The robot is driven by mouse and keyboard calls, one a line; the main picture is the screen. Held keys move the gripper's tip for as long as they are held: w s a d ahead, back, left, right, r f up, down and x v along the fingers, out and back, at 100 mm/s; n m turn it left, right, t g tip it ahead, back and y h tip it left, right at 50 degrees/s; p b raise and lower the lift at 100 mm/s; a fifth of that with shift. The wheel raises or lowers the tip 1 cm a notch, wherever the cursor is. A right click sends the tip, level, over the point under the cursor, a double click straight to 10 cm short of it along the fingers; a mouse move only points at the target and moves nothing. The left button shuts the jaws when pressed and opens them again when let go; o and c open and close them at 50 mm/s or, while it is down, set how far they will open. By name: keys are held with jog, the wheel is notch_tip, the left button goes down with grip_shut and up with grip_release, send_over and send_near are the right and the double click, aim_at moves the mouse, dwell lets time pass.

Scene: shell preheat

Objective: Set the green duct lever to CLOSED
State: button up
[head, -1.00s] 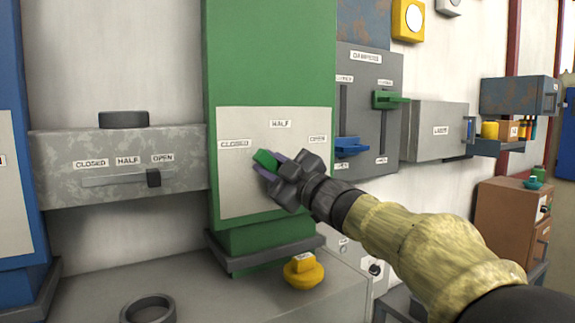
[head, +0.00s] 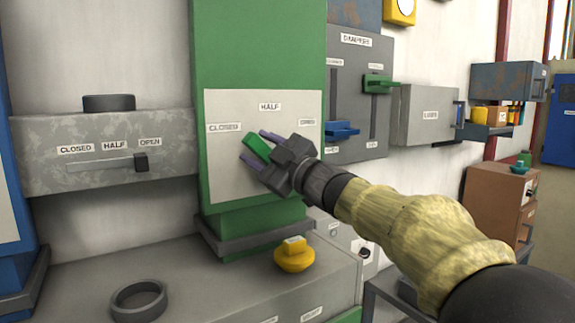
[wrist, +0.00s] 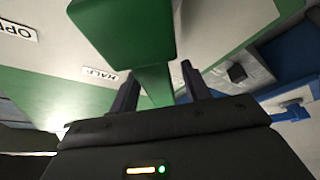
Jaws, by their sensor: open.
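The green duct lever (head: 257,146) sticks out from the pale plate (head: 225,185) on the green duct. Its visible end points up and left, towards the CLOSED label (head: 224,127); its base is hidden by my gripper. The HALF label (head: 269,107) is above it and a partly blurred label (head: 308,122) is at the right. My gripper (head: 257,145) is open, one finger on each side of the lever. In the wrist view, the lever (wrist: 126,28) shows as a wide green block with a narrower part reaching between the spread fingers of my gripper (wrist: 159,82).
A grey box (head: 60,180) with its own CLOSED, HALF, OPEN slider is at the left. A yellow knob (head: 294,257) and a dark ring (head: 138,300) are on the bench below. The damper panel (head: 350,95) with green and blue handles is close at the right.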

jog(key=b+v, duration=0.5)
jog(key=v, duration=1.2)
